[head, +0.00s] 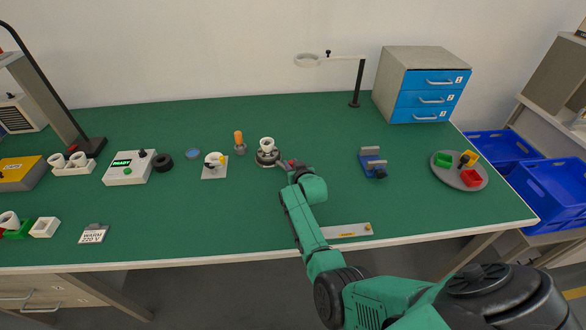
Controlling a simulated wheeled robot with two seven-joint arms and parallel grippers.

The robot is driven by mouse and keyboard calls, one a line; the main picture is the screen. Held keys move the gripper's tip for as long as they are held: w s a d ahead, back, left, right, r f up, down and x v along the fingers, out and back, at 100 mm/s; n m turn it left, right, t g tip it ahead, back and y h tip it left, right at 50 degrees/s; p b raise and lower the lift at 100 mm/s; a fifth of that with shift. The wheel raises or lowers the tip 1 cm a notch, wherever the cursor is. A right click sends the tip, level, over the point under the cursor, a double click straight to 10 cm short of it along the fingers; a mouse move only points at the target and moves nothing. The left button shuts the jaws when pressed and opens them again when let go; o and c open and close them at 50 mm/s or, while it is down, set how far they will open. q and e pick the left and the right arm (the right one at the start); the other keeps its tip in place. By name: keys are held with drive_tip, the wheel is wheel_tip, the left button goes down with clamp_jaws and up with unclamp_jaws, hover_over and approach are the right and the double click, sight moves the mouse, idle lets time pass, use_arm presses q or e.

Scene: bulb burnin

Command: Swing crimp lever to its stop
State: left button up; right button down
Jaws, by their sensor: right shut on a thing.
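A round dark crimping fixture (268,159) with a white ring-shaped part (266,144) on top stands near the middle of the green bench. My right gripper (287,165) is at the fixture's right side, low over the bench. It is shut on the crimp lever, at a small red end beside the fixture. Most of the lever is hidden by the gripper, so its exact angle and its stop cannot be made out. My left gripper is out of view.
An orange-topped post (239,142) and a white plate with a ring (214,165) stand left of the fixture. A blue vise (372,164) and a grey round tray (448,175) are to the right. A flat strip (345,231) lies near the front edge.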

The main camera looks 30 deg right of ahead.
drive_tip(key=shift+a, duration=0.1)
drive_tip(key=c, duration=0.7)
unclamp_jaws()
drive_tip(key=shift+w, duration=0.1)
drive_tip(key=shift+o, duration=0.2)
drive_tip(key=shift+a, duration=0.1)
drive_tip(key=shift+s+r+p, duration=0.25)
drive_tip(key=shift+s+p, duration=0.05)
drive_tip(key=shift+s, duration=0.15)
drive_tip(key=p+v, duration=0.1)
drive_tip(key=v, duration=1.2)
drive_tip(key=shift+s, duration=0.3)
drive_tip(key=shift+a, duration=0.1)
